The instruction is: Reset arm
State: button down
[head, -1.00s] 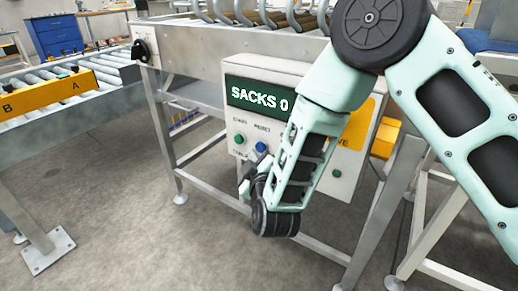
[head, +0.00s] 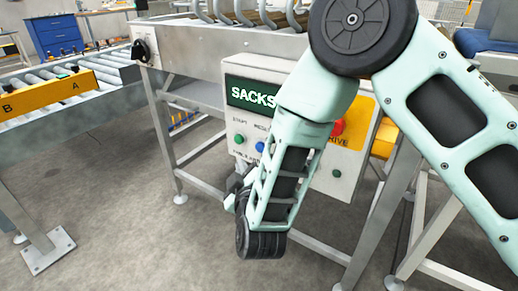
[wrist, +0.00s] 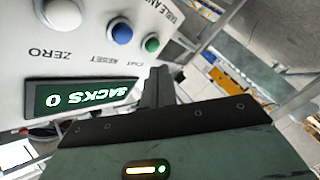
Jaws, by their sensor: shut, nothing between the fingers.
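My arm hangs down in front of a white control box (head: 232,124), which has a dark green display (head: 250,95). In the wrist view the display (wrist: 80,98) reads SACKS 0. My gripper (head: 234,184) is small and partly hidden behind my wrist in the head view. In the wrist view my gripper (wrist: 159,82) shows its fingers together with nothing between them. Its tips point toward the box's button face, near the green button (wrist: 151,44) and the blue button (wrist: 120,33). I cannot tell the exact gap to the face.
A roller conveyor (head: 60,100) with a yellow bar (head: 48,97) stands at left. A steel-framed table (head: 200,50) with curved bars stands behind the box. A red button (head: 337,127) is partly hidden by my arm. The concrete floor (head: 130,220) at front left is clear.

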dwell(0.5)
jog(key=s+r+m+g+y, duration=0.1)
jog(key=s+r+g+y, duration=0.35)
jog(key=s+g, duration=0.7)
jog(key=s+d+r+m+g+h, duration=0.3)
jog(key=s+d+g+h, duration=0.35)
jog(key=s+d, duration=0.95)
notch_tip(320, 180, up, 21)
jog(key=a+t+p, duration=0.1)
jog(key=a+p, duration=0.1)
jog(key=p, duration=1.9)
jog(key=shift+s, duration=0.35)
